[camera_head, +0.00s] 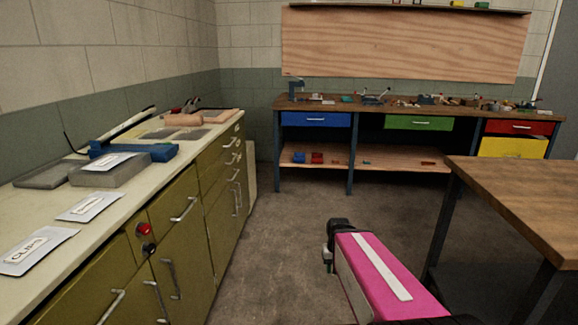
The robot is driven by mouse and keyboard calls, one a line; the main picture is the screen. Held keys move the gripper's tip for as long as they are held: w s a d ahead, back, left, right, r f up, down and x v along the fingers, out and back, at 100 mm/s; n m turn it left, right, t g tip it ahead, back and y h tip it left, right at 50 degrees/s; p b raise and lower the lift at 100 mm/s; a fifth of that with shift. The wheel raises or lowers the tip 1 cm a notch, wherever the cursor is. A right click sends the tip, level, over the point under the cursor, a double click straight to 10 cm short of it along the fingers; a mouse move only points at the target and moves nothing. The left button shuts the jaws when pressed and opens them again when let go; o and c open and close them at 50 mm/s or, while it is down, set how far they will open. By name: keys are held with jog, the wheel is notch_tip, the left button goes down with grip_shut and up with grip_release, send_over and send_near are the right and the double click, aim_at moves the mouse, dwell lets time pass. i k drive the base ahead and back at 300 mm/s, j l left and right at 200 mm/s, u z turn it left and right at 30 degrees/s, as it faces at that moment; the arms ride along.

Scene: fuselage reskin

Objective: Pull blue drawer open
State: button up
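The blue drawer (298,119) is under the left end of the wooden-topped workbench (335,105) at the back of the room. Its front looks flush with the bench frame, and a pale bar handle runs across its middle. My pink arm rises from the bottom of the view. The dark end at its tip, my gripper (333,245), is low over the floor, well short of the drawer and apart from it. The fingers are small and partly hidden, so I cannot tell whether they are open.
A green drawer (400,122), a red drawer (500,127) and a yellow drawer (512,147) are further right in the bench. Olive cabinets (190,235) line the left. A wooden table (530,190) stands at right. The concrete floor (290,200) between is clear.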

aim_at(316, 115)
jog(key=i, duration=1.85)
jog(key=i+z, duration=0.1)
jog(key=i, duration=0.5)
jog(key=i+j, duration=0.1)
jog(key=i, duration=0.55)
jog(key=i+j+z, duration=0.15)
jog(key=i, duration=0.45)
